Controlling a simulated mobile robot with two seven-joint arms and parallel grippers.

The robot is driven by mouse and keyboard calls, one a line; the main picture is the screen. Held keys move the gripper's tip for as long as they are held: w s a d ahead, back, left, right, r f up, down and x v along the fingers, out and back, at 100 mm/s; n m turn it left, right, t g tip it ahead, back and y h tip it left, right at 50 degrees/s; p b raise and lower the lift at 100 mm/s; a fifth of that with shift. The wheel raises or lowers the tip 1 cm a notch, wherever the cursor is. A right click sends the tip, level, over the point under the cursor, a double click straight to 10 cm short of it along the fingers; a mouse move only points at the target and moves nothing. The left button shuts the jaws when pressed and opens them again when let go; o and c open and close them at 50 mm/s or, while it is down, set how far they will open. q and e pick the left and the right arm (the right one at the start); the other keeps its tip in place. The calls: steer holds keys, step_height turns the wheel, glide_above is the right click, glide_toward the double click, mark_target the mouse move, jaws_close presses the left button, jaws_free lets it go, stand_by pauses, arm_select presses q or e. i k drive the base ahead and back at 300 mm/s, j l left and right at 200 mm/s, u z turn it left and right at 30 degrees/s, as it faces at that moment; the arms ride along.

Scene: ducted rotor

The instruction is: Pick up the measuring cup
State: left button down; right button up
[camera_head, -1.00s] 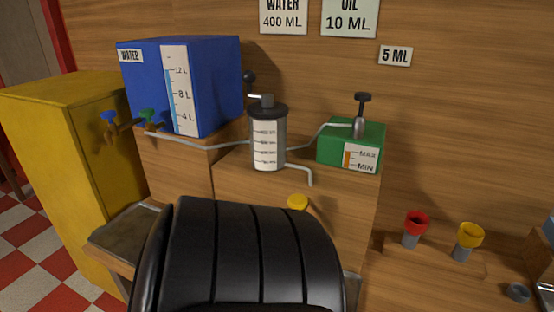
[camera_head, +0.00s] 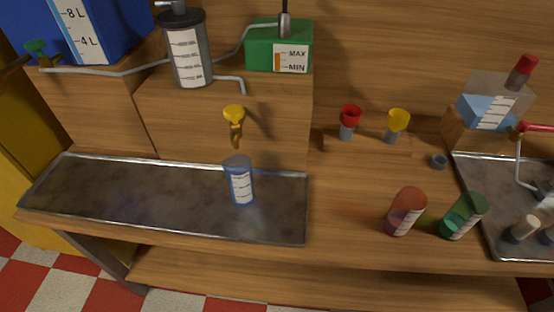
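A clear blue measuring cup (camera_head: 240,183) with a white scale label stands upright on the metal tray (camera_head: 130,190), below the yellow tap (camera_head: 235,118). A red cup (camera_head: 404,212) and a green cup (camera_head: 462,216), both also with scale labels, are on the wooden counter to the right of the tray. Neither of my grippers shows in the head view.
A grey cylinder with a scale (camera_head: 187,50) and a green box (camera_head: 278,45) are on the wooden block behind the tray. A second metal tray (camera_head: 490,215) is at the right.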

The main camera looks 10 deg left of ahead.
mark_target(237, 169)
steer(key=u, duration=0.65)
